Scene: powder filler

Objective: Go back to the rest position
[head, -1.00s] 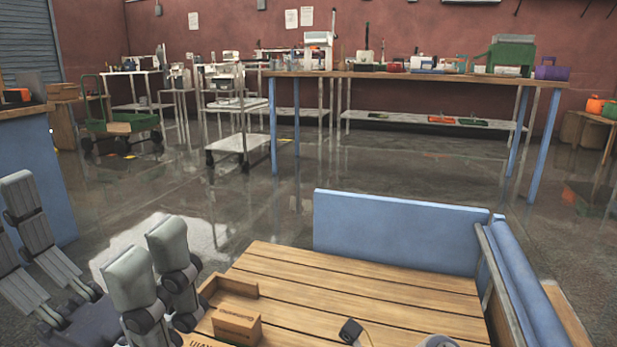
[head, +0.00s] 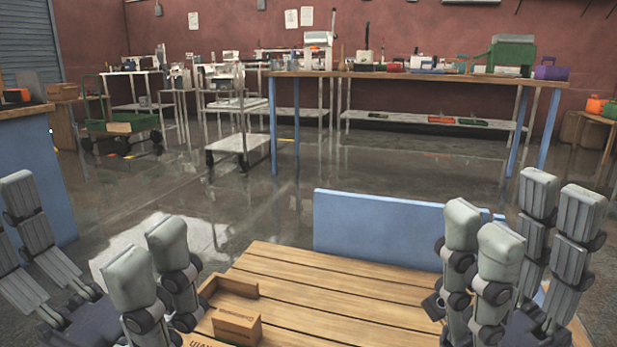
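My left gripper (head: 86,228) is at the lower left, beside the left end of the wooden slatted table (head: 340,285). Its grey fingers point up and stand wide apart, with nothing between them. My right gripper (head: 520,222) is at the lower right, in front of the table's right end. Its fingers also point up, in two groups with a gap between, and it holds nothing. It hides the right part of the blue panel (head: 375,228) behind the table.
A small cardboard box (head: 236,325) and a low wooden edge piece (head: 235,285) are on the table near my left gripper. A blue-sided counter (head: 38,165) stands at the left. A long workbench (head: 420,76) and a cart (head: 240,143) stand farther back, with open floor between.

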